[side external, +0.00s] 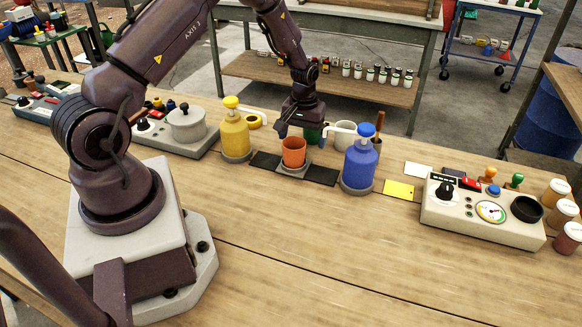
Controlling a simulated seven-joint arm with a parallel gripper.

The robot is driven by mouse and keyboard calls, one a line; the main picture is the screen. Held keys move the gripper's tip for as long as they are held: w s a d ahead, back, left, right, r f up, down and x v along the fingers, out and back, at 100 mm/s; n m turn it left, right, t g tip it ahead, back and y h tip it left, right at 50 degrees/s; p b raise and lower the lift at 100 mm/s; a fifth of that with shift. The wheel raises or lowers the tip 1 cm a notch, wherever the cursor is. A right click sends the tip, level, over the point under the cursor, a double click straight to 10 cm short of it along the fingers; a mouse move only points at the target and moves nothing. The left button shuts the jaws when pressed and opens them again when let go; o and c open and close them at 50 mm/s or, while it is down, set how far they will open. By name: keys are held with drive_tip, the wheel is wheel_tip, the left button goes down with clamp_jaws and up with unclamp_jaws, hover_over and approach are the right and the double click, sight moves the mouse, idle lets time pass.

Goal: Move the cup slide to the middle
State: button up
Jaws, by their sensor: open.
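An orange cup (293,150) stands upright on a small grey cup slide (291,168). The slide sits near the middle of a dark rail (321,175), between a yellow pump dispenser (235,135) and a blue pump dispenser (360,163). Dark rail shows on both sides of the slide. My gripper (298,126) is open and hangs just above and behind the cup. It appears apart from the cup and slide. Its fingertips are small and partly unclear here.
A white mug (344,134) and a green item (313,135) stand behind the rail. A control box (482,212) with knobs and a dial is at right, near a yellow card (398,190). A pot (187,125) sits on a unit at left. The front table (330,255) is clear.

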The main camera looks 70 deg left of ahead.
drive_tip(key=shift+r, duration=3.9)
drive_tip(key=s+d+r+m+t, duration=0.1)
drive_tip(key=s+d+r+m, duration=0.1)
drive_tip(key=d+r, duration=0.45)
drive_tip(key=s+d+r+m+t, duration=0.1)
drive_tip(key=s+d+r+m, duration=0.2)
drive_tip(key=r, duration=0.7)
drive_tip(key=s+d+r+m+t, duration=0.1)
drive_tip(key=s+d+r+m, duration=0.1)
drive_tip(key=s+d, duration=0.3)
drive_tip(key=s+d+r+m+t, duration=0.2)
drive_tip(key=s+d+r, duration=0.3)
drive_tip(key=s, duration=0.5)
drive_tip(key=shift+s+t, duration=0.25)
drive_tip(key=shift+t, duration=0.05)
